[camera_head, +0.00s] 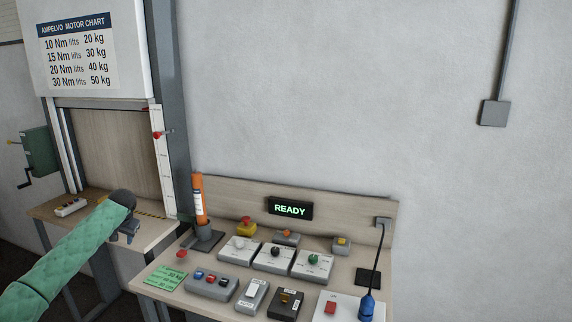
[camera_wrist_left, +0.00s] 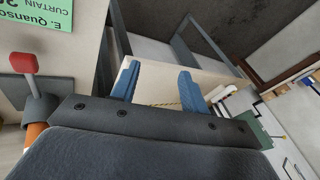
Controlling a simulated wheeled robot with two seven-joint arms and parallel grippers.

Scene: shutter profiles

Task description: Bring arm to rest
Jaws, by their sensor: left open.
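My left arm, in a green sleeve, comes in from the left in the head view. My left gripper (camera_head: 128,232) is over the small wooden table (camera_head: 148,238) in front of the shutter frame, pointing down. In the left wrist view its two blue fingers (camera_wrist_left: 158,84) stand apart with nothing between them. Part of the gripper is hidden behind its dark wrist in the head view. My right gripper is in neither view.
To the right, a control bench (camera_head: 163,256) carries an orange cylinder (camera_head: 199,198), several switch boxes and a READY display (camera_head: 290,209). A green crank box (camera_head: 37,153) is at far left.

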